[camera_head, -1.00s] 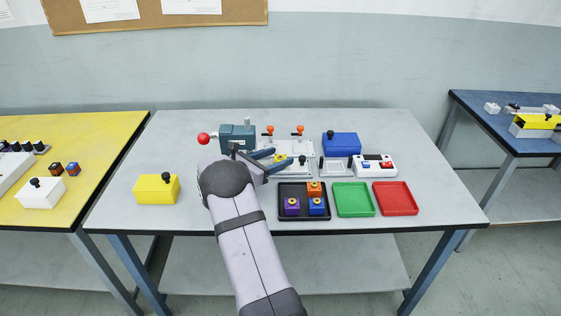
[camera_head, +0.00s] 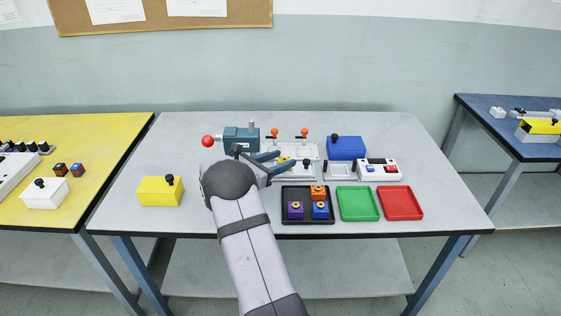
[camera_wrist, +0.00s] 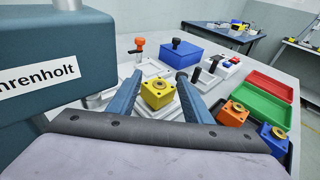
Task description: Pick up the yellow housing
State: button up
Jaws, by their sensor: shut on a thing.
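The yellow housing (camera_wrist: 157,94), a small block with a brass ring on top, sits between the two blue fingers of my gripper (camera_wrist: 160,77) in the wrist view. The fingers are shut on its sides. In the head view my gripper (camera_head: 286,161) is over the white fixture plate (camera_head: 309,151), and only a bit of yellow shows between the fingers. I cannot tell whether the housing touches the plate.
A teal machine (camera_head: 241,140) with a red ball stands close left. The black tray (camera_head: 286,219) holds orange, purple and blue housings. Green (camera_head: 358,203) and red (camera_head: 400,203) trays lie right. A blue box (camera_head: 346,148), white switch box (camera_head: 372,175) and yellow box (camera_head: 158,191) stand around.

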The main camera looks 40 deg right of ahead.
jog(key=s+a+r, duration=0.7)
jog(key=s+a, duration=0.2)
jog(key=shift+s+a, duration=0.15)
jog(key=shift+s, duration=0.05)
jog(key=shift+r, duration=0.1)
jog(key=s+d+r+m+g+p, duration=0.1)
jog(key=s+d+r+m+g, duration=0.15)
jog(key=s+d, duration=0.7)
jog(key=s+d+r+m+g+p, duration=0.1)
jog(key=s+d+r+g+p, duration=0.2)
jog(key=s, duration=1.2)
jog(key=shift+w+f+n+t+b, duration=0.35)
jog(key=shift+w+f+n+t, duration=0.45)
jog(key=shift+f, duration=1.05)
jog(key=shift+w+f+n+t+b, duration=0.4)
jog(key=shift+w+f+t, duration=0.55)
jog(key=shift+w+f, duration=0.65)
jog(key=shift+w+f+n+t+b, duration=0.3)
jog(key=shift+w+f+n+t, duration=0.5)
jog(key=shift+f, duration=1.25)
jog(key=shift+w+a+f, duration=0.1)
jog(key=shift+f+b, duration=0.3)
jog(key=shift+f, duration=1.65)
jog(key=shift+f, duration=0.1)
